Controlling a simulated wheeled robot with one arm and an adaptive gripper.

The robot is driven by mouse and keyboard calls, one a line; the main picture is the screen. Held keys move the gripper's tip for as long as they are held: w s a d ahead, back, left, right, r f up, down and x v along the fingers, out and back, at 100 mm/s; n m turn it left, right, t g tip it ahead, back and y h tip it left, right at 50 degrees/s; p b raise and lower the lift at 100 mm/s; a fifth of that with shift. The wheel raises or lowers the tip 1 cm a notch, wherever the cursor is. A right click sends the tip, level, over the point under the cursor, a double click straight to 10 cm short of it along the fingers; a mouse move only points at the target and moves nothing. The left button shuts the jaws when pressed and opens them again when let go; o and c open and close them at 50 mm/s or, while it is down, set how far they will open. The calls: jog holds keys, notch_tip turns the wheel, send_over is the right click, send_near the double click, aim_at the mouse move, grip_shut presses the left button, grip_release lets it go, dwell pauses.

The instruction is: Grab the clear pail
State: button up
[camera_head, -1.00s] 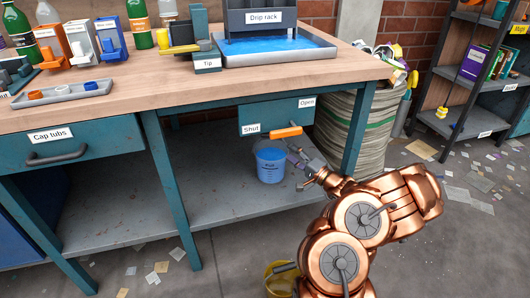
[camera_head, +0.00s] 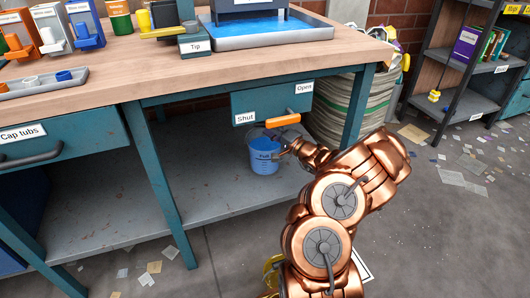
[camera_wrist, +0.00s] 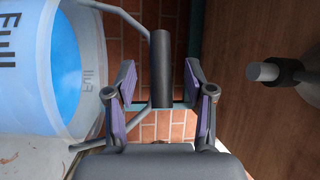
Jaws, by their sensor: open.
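The clear pail (camera_head: 263,160) holds blue liquid and stands upright on the shelf under the bench in the head view. It fills the left of the wrist view (camera_wrist: 50,70), sideways, with "Full" on its wall. Its wire handle (camera_wrist: 125,17) reaches out to a dark round grip (camera_wrist: 160,50). My gripper (camera_wrist: 159,80) is open, with one purple-padded finger on each side of that grip and gaps visible to both. In the head view my gripper (camera_head: 280,142) is at the pail's upper right, partly hidden by my arm.
A teal box (camera_head: 270,103) marked Shut and Open hangs just above the pail, with an orange lever (camera_head: 284,120). A bench leg (camera_head: 357,105) stands to the right. The lower shelf (camera_head: 215,185) is bare left of the pail. A yellow bucket (camera_head: 270,272) is partly hidden by my arm.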

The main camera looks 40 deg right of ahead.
jog(key=shift+x, duration=1.2)
grip_shut()
